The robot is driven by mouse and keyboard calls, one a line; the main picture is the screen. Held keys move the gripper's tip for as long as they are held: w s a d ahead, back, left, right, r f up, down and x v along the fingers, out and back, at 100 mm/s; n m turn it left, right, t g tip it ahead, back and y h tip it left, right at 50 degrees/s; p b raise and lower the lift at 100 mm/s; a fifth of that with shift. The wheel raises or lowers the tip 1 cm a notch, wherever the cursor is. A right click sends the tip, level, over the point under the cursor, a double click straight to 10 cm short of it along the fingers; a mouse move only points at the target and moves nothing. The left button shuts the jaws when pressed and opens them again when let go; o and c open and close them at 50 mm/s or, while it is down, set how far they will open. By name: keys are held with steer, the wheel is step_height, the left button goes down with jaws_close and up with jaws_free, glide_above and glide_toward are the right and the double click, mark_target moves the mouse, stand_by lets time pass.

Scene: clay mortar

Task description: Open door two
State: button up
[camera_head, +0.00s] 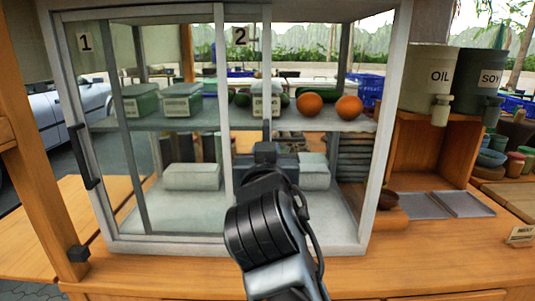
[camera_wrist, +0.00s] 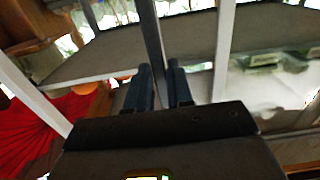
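The glass cabinet has sliding doors, with a "1" label (camera_head: 86,41) at its left and a "2" label (camera_head: 240,36) near its middle. Door two (camera_head: 266,60) appears slid left, with its right edge near the middle and the right part of the cabinet uncovered. Its handle is hidden behind my arm in the head view. My gripper (camera_head: 266,152) is in front of this edge. In the wrist view its two fingers (camera_wrist: 159,72) are on either side of a dark upright bar (camera_wrist: 151,35). Whether they press on it is unclear.
Door one's black handle (camera_head: 82,157) is at the cabinet's left side. Oranges (camera_head: 348,107) and green boxes (camera_head: 183,99) stand on the shelf. OIL (camera_head: 428,78) and SOY (camera_head: 480,78) containers stand right of the cabinet. The counter front (camera_head: 420,265) is mostly clear.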

steer(key=o, duration=0.3)
steer(key=s+b, duration=0.1)
steer(key=s, duration=0.6)
steer(key=shift+s, duration=0.4)
steer(key=shift+f, duration=0.1)
